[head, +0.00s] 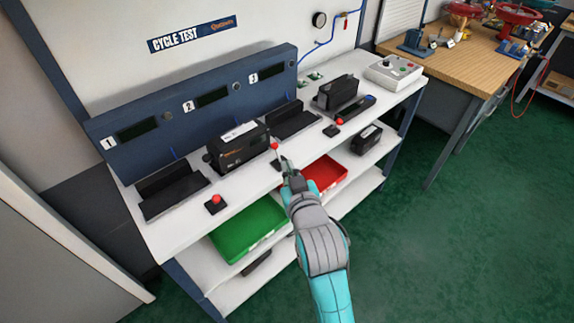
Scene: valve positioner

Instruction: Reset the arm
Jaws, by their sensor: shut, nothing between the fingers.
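My gripper (284,162) is at the end of my teal and grey arm. It is shut and empty, over the bench's front edge, close beside a small lever with a red knob (275,147). I cannot tell whether they touch. A black positioner (238,148) with a white label stands just left of the gripper, in front of the blue panel (200,105) numbered 1, 2 and 3. An empty black cradle (172,192) is at the left, and another empty one (294,122) is behind the gripper. Other red knobs stand at the left (215,199) and right (340,121).
A green bin (248,230) and a red bin (326,172) sit on the shelf below, partly behind my arm. Another black unit (338,92) and a control box (394,72) are on the bench's right. A wooden workbench (455,62) stands beyond. The green floor at right is clear.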

